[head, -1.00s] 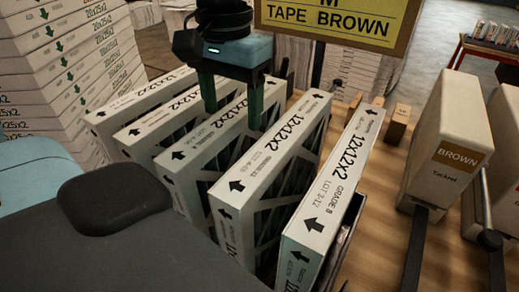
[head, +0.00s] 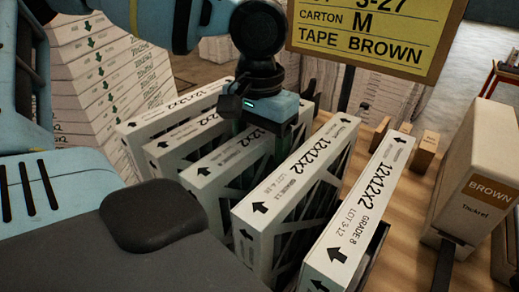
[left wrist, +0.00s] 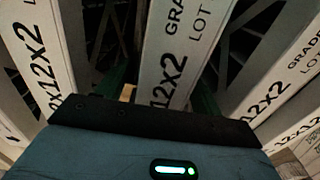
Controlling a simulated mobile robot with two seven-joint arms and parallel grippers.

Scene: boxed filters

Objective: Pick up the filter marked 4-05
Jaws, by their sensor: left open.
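Several white cardboard-framed filters stand on edge in a row. The middle filter (head: 208,168) has 12x12x2 and a lot line on its top edge, too small to read surely as 4-05. My left gripper (head: 263,146) is lowered over its far part, with a finger down on either side. In the left wrist view the same filter (left wrist: 168,62) passes between the green fingers, with gaps showing beside it. The jaws are open, and the fingertips are hidden between the filters. The rightmost filter (head: 362,208) reads GRADE 8, LOT 3-12. My right gripper is not in view.
Neighbouring filters stand close, including one to the right (head: 295,180). A yellow sign (head: 368,35) reading CARTON M, TAPE BROWN stands behind. A box marked BROWN (head: 480,165) stands at right. Stacked filter boxes (head: 100,95) fill the left back.

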